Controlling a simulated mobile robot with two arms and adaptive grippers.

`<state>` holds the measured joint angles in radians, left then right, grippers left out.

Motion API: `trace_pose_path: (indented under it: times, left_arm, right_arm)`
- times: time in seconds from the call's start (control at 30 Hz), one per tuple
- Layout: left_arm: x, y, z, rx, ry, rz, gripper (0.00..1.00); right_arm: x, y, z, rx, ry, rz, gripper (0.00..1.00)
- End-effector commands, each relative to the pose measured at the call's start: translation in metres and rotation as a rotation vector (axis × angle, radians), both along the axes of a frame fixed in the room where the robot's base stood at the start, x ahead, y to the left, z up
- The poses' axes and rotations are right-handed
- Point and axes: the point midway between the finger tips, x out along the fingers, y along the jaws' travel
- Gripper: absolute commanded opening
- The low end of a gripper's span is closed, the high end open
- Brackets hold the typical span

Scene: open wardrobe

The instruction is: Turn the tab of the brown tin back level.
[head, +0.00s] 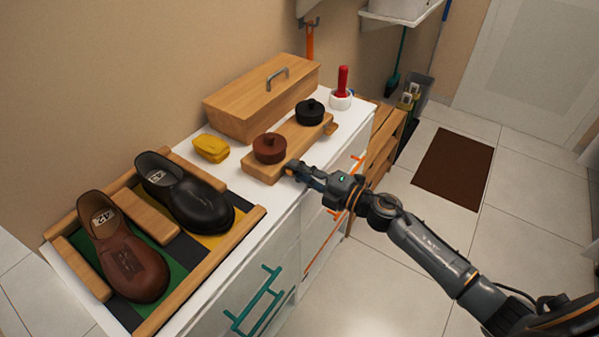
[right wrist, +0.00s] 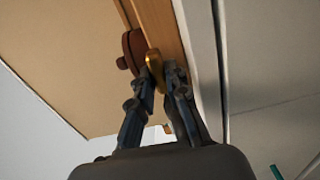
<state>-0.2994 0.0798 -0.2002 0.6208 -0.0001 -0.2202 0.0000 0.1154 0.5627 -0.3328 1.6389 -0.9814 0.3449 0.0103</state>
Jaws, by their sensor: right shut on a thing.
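The brown tin (head: 269,148) is a round reddish-brown tin with a knob on its lid. It sits at the near left end of a wooden board (head: 294,145) on the white cabinet. In the right wrist view the tin (right wrist: 132,50) shows beside a gold tab (right wrist: 153,66). My right gripper (head: 293,169) is at the board's front edge, just right of the brown tin. In the wrist view its fingers (right wrist: 161,76) are shut on the gold tab. The fingers hide the tab in the head view, and I cannot tell its exact tilt. My left gripper is not in view.
A black tin (head: 310,112) stands at the board's far end, near a red-handled tool in a white cup (head: 341,99). A wooden box (head: 262,95) stands behind. A yellow object (head: 211,148) and a shoe tray (head: 165,311) are at left. The floor at right is mostly clear.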

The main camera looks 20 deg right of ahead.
Motion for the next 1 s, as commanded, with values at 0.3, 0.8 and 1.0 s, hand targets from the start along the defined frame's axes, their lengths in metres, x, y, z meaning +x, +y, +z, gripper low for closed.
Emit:
trace_pose_path:
  times: [0.3,0.8,1.0]
  left_arm:
    - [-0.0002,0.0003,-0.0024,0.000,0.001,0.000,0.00]
    - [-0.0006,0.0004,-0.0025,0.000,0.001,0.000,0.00]
    - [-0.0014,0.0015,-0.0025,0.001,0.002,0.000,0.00]
  right_arm:
    - [-0.0006,0.0005,-0.0017,-0.040,-0.027,0.001,0.00]
    - [-0.0006,0.0004,-0.0016,-0.040,-0.028,0.001,0.38]
    - [-0.0007,0.0003,-0.0026,-0.040,-0.026,0.001,0.38]
